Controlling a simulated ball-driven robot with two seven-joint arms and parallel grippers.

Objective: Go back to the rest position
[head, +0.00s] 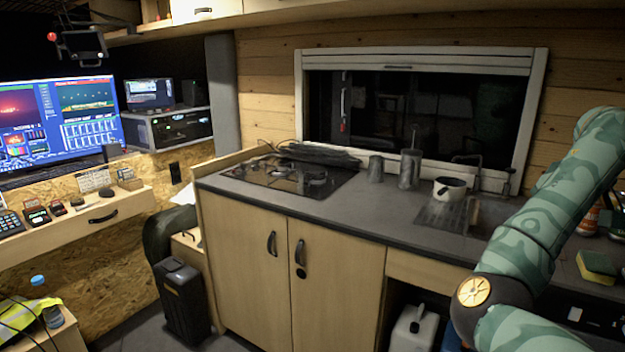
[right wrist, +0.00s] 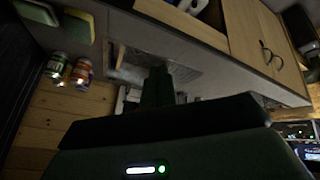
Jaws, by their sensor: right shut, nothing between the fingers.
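My right arm, in green camouflage pattern, comes in at the right of the head view, bent at its elbow in front of the counter. Its gripper is outside the head view. In the right wrist view my right gripper (right wrist: 158,78) shows as a dark green shape in front of the counter and sink; it is shut with nothing between its fingers. My left arm and left gripper are not in view.
The counter (head: 390,207) carries a hob (head: 290,175), a metal mug (head: 376,168), a tall grey container (head: 409,168) and a white pot (head: 449,188) by the sink. A sponge (head: 597,266) lies at right; cans (right wrist: 80,74) show in the wrist view.

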